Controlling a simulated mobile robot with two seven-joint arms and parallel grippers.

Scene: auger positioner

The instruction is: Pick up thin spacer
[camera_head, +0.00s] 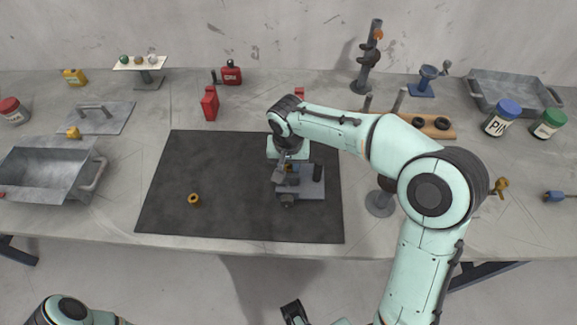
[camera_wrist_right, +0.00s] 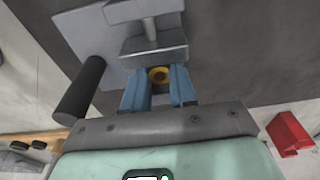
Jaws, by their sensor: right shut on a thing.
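My right gripper (camera_head: 288,170) is over the grey positioner device (camera_head: 314,185) on the dark mat. In the wrist view, the blue fingers of my right gripper (camera_wrist_right: 159,88) are shut on a small yellow ring (camera_wrist_right: 159,75), apparently the thin spacer. The ring sits between the fingertips, close to the device's grey block (camera_wrist_right: 154,47); whether they touch is unclear. In the head view the ring is mostly hidden by the gripper. Another yellow-brown ring (camera_head: 194,200) lies alone on the mat to the left.
A grey bin (camera_head: 45,175) stands at the left. A dark stand (camera_head: 379,203) and a wooden block with black rings (camera_head: 430,126) are at the right.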

